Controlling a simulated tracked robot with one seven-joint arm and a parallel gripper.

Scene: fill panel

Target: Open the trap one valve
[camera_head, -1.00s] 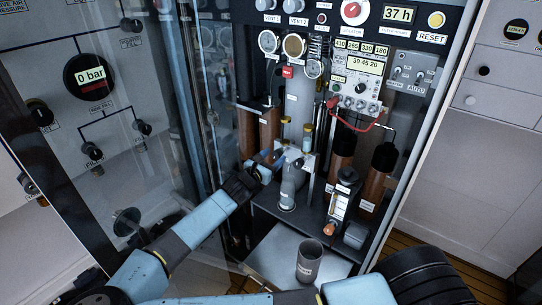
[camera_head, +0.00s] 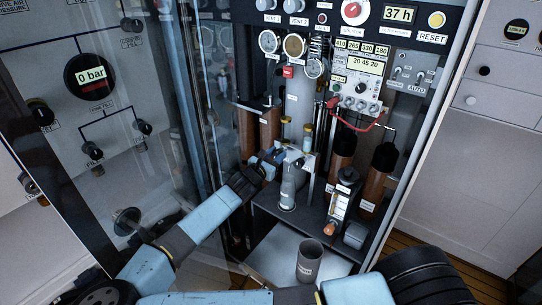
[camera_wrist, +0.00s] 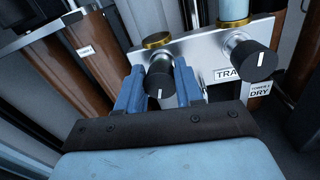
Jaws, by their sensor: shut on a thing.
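The trap one valve is a black knob (camera_wrist: 160,84) with a white pointer line, on a metal bracket (camera_wrist: 200,47) under a brass cap. In the wrist view, my gripper (camera_wrist: 160,90) has one blue finger on each side of this knob and is shut on it. The pointer line looks close to vertical in that view. A second black knob (camera_wrist: 254,60) with a white line sits to its right, beside a partly hidden label beginning "TRA". In the head view my gripper (camera_head: 275,160) reaches the bracket (camera_head: 299,160) from the left; the held knob is hard to make out there.
A grey bottle (camera_head: 287,190) stands just right of my gripper. An open dark cup (camera_head: 309,262) stands on the lower tray. A glass door (camera_head: 165,130) is to the left of my arm.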

